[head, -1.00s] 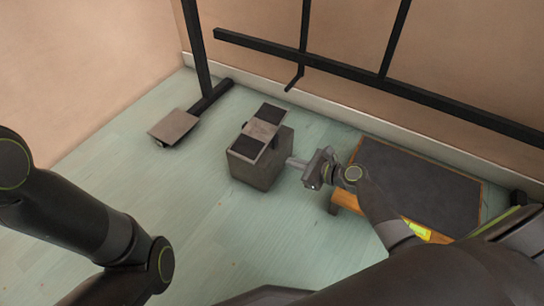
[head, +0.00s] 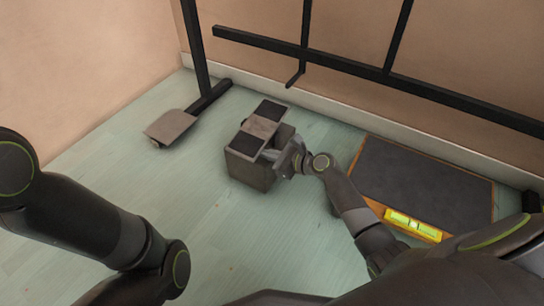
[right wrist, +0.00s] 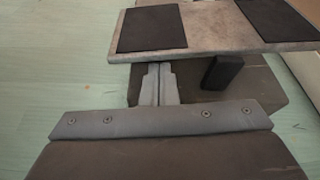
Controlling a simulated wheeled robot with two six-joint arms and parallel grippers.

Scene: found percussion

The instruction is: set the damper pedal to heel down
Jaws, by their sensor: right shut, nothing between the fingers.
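The damper pedal is a grey rocker plate (head: 262,128) with a black pad at each end, mounted on a squat grey block (head: 250,175) on the floor. I cannot tell clearly which end of the plate sits lower. The plate also shows in the right wrist view (right wrist: 205,30), with a dark post (right wrist: 222,70) beneath it. My right gripper (head: 275,155) is at the block's right side; its fingers (right wrist: 158,72) are closed together, empty, with their tips at or just under the plate's near edge. Contact is unclear. My left arm shows at left, but its gripper is out of view.
A grey flat foot plate (head: 170,126) joins a black frame (head: 290,48) along the wall. A low dark-topped wooden platform (head: 425,185) stands right of the block, with a yellow level (head: 413,225) at its front edge.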

